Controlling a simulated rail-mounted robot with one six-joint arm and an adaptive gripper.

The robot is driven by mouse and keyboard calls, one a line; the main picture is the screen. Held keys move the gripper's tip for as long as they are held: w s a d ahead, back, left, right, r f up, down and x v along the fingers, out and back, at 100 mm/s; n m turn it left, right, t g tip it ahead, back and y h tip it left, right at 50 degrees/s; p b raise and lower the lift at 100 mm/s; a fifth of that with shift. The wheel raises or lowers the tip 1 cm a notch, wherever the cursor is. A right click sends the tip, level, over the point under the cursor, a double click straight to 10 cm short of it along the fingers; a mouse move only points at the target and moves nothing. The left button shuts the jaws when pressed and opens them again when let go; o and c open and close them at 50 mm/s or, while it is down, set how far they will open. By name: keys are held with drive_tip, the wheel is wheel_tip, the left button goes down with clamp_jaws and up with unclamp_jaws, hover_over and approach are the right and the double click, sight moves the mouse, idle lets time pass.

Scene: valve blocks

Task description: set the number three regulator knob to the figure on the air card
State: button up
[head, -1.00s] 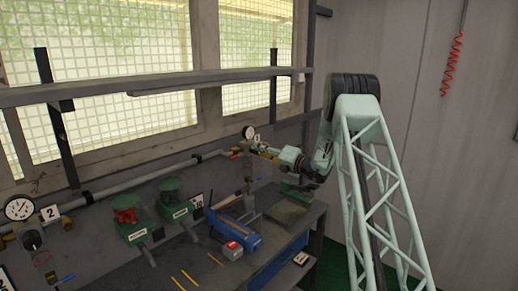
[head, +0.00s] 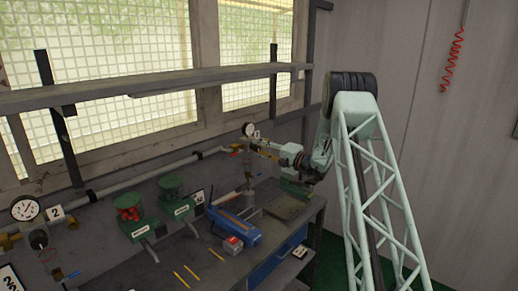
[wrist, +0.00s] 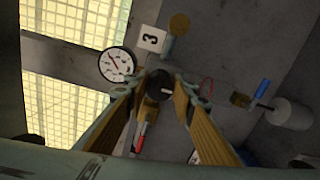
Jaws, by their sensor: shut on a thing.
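The number three regulator knob (wrist: 158,88) is a dark round knob in the middle of the wrist view, with a light mark on its face. My gripper (wrist: 160,82) has its fingers on either side of the knob and is shut on it. A white plate (wrist: 152,39) with a 3 stands beside it, as does a round white gauge (wrist: 117,64) with a red needle. In the head view my gripper (head: 262,151) is at the wall end of the pipe, below the small gauge (head: 248,129). A card (head: 12,281) is cut off at lower left; I cannot tell whether it is the air card.
A red-handled lever (wrist: 142,136) and a blue-handled valve (wrist: 262,90) lie near my fingers. The bench holds two green devices (head: 176,206), a blue case (head: 236,226) and a tray (head: 288,206). A second gauge (head: 25,208) with plate 2 is at left.

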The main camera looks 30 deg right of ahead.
drive_tip(key=o, duration=0.8)
drive_tip(key=shift+o, duration=0.2)
drive_tip(key=shift+s, duration=0.1)
drive_tip(key=v, duration=1.2)
